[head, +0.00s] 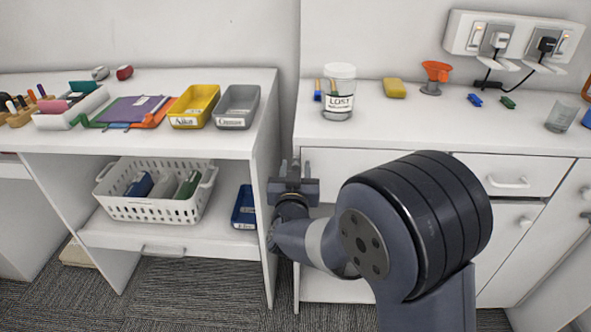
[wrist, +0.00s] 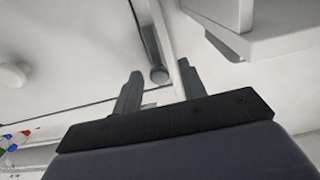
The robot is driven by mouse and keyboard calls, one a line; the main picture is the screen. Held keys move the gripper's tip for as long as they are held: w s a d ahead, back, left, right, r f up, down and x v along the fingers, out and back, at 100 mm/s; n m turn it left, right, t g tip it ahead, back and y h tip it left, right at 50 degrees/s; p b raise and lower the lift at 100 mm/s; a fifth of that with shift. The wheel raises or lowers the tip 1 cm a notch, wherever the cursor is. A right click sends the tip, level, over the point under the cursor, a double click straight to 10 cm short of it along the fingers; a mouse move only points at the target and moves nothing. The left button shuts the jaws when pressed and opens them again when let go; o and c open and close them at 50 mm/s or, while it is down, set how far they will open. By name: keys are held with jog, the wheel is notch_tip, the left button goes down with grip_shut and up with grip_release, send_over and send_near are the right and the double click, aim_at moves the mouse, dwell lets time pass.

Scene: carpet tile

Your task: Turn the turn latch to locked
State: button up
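My gripper (head: 290,167) is in front of the right cabinet's left side, by the gap between the two units. In the wrist view my gripper (wrist: 159,70) has its two dark fingers apart, with a clear gap between them. In the head view my gripper and arm cover that part of the cabinet. A small grey fitting (head: 586,214) on the far right door may be a latch; its setting is unclear.
The left desk bears a yellow tray (head: 194,104) and a grey tray (head: 237,106). A white basket (head: 155,207) stands on its shelf. The right counter holds a jar (head: 338,92), a yellow block (head: 394,88) and an orange funnel-like item (head: 435,76). A drawer handle (head: 508,183) sticks out.

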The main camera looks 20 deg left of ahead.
jog(key=shift+c, duration=0.2)
grip_shut()
